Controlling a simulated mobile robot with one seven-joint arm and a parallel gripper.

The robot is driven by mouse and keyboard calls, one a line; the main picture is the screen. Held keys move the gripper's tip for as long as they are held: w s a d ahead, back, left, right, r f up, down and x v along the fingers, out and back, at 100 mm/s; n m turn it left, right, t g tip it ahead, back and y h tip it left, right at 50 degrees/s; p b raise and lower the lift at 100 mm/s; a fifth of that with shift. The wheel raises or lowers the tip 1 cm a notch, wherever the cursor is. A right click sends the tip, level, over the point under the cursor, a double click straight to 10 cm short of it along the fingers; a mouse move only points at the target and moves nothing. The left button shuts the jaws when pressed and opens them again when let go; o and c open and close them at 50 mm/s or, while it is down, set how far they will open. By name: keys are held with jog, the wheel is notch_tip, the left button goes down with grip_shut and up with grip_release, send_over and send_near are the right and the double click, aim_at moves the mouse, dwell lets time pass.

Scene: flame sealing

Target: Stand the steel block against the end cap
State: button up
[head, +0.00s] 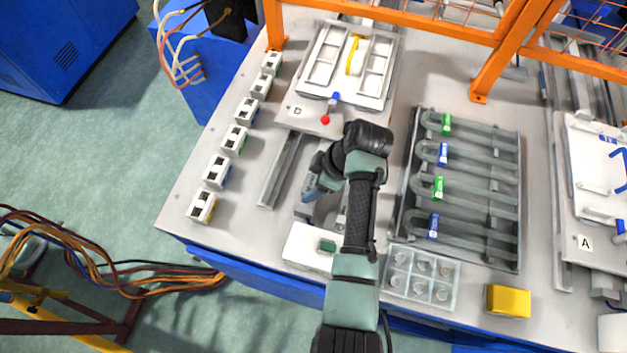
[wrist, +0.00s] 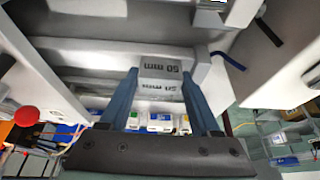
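The steel block (wrist: 160,74) is a small grey block with "50 mm" on one face and a second marking on another. In the wrist view both blue fingers of my gripper (wrist: 160,92) lie close along its two sides, and the gripper looks shut on it. Grey rail surfaces lie around and behind the block; I cannot tell whether it touches them. In the head view my gripper (head: 308,196) is low between the rails below the plate marked D, and my arm hides the block. I cannot clearly pick out the end cap.
The D carriage (head: 310,121) with a red-knobbed lever (head: 325,119) stands just above my gripper. A rack of grey tubes (head: 465,190) is on the right, and several small switches line the left edge.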

jog(key=o, duration=0.5)
jog(key=shift+c, duration=0.2)
jog(key=shift+s+f, duration=0.15)
jog(key=shift+f, duration=0.05)
jog(key=b+v, duration=0.1)
jog(key=v, duration=1.2)
jog(key=shift+r, duration=0.25)
jog(key=shift+w, duration=0.3)
